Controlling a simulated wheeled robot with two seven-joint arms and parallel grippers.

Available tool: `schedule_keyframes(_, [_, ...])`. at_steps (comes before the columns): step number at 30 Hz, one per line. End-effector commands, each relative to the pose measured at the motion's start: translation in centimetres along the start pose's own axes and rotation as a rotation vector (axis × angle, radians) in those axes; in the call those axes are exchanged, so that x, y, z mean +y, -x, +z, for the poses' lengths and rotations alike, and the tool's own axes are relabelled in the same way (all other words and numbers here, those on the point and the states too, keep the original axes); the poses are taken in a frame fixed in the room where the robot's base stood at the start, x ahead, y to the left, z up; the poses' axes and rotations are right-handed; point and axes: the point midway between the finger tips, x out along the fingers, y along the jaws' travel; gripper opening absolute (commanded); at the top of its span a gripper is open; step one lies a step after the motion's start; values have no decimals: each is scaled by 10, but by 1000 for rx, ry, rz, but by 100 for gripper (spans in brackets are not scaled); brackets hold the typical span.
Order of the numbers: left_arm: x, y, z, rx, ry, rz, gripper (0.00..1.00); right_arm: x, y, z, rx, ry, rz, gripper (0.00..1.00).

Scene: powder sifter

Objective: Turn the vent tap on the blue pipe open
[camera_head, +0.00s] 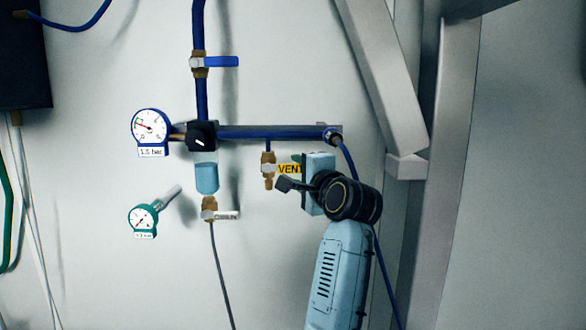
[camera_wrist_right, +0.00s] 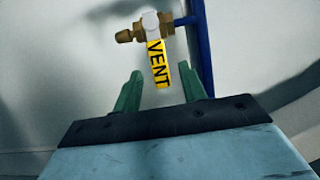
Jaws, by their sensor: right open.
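The vent tap (camera_head: 267,167) is a small brass valve hanging below the horizontal blue pipe (camera_head: 270,133). Its yellow lever (camera_head: 285,169), marked VENT, points right, crosswise to the tap's body. My right gripper (camera_head: 296,171) is at the lever's right end and hides part of it. In the right wrist view the green fingers of the right gripper (camera_wrist_right: 160,70) are apart, with the yellow VENT lever (camera_wrist_right: 157,58) reaching between their tips. Gaps show on both sides of the lever. The brass body (camera_wrist_right: 135,31) lies beyond the fingertips. My left gripper is not in view.
A blue-handled tap (camera_head: 221,62) sits on the vertical pipe above. A black regulator (camera_head: 202,136) with a gauge (camera_head: 150,127) is left of the vent tap. A white-handled tap (camera_head: 224,215) and a teal gauge (camera_head: 143,219) are lower. A metal frame (camera_head: 440,180) stands on the right.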

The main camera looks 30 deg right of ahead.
Motion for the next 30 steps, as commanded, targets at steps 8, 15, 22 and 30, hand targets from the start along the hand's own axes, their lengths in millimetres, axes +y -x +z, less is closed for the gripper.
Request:
schedule_keyframes(8, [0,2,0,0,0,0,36,0,-32,0,0,1,1,42])
schedule_keyframes(15, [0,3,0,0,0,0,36,0,-38,0,0,1,0,42])
schedule_keyframes(22, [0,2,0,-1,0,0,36,0,-38,0,0,1,0,33])
schedule_keyframes(30, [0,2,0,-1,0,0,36,0,-37,0,0,1,1,0])
